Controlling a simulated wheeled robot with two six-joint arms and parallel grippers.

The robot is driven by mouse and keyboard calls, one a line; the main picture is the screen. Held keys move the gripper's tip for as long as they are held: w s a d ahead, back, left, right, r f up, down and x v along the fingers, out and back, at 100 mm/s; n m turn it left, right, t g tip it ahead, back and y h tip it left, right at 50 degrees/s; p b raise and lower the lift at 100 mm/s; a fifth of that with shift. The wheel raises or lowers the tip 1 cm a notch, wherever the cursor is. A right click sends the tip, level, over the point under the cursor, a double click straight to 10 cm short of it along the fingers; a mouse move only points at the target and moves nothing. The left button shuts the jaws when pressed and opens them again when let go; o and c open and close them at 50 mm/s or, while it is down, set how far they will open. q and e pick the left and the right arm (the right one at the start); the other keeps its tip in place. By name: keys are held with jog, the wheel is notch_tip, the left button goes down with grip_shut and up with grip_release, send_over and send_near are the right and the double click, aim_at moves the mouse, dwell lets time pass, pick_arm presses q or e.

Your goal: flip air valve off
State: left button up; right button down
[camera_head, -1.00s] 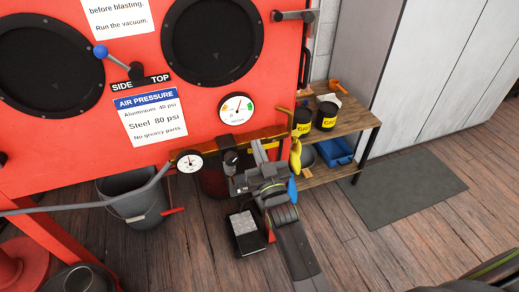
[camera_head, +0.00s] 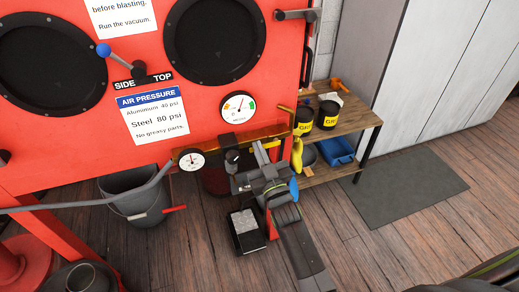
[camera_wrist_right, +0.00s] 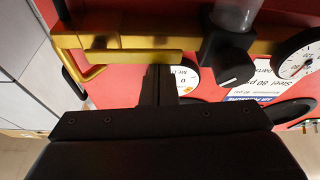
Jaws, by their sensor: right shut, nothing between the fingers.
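The air valve's yellow lever (camera_wrist_right: 130,57) shows in the right wrist view, lying roughly along the brass pipe (camera_wrist_right: 180,42) on the red cabinet. In the head view a yellow lever part (camera_head: 260,153) shows just beyond my right gripper (camera_head: 257,166), which hides much of the valve. In the wrist view the right fingertips (camera_wrist_right: 158,75) are shut and empty. They are close beside the lever's end; I cannot tell whether they touch it. My left gripper is not in view.
A small pressure gauge (camera_head: 191,159) and a dark regulator (camera_head: 232,158) sit left of my gripper. A larger gauge (camera_head: 238,107) is above. A yellow object (camera_head: 297,156) hangs at right, before a wooden shelf (camera_head: 350,122). A grey bucket (camera_head: 140,196) stands left, a foot pedal (camera_head: 247,228) below.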

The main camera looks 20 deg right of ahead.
jog(key=d+f+n+g+y+p, duration=0.4)
jog(key=d+f+n+g+p, duration=0.1)
jog(key=n, duration=1.4)
jog(key=shift+f+n+y+p, duration=0.35)
jog(key=shift+f+p, duration=0.4)
jog(key=shift+f, duration=0.4)
jog(key=shift+w, duration=0.1)
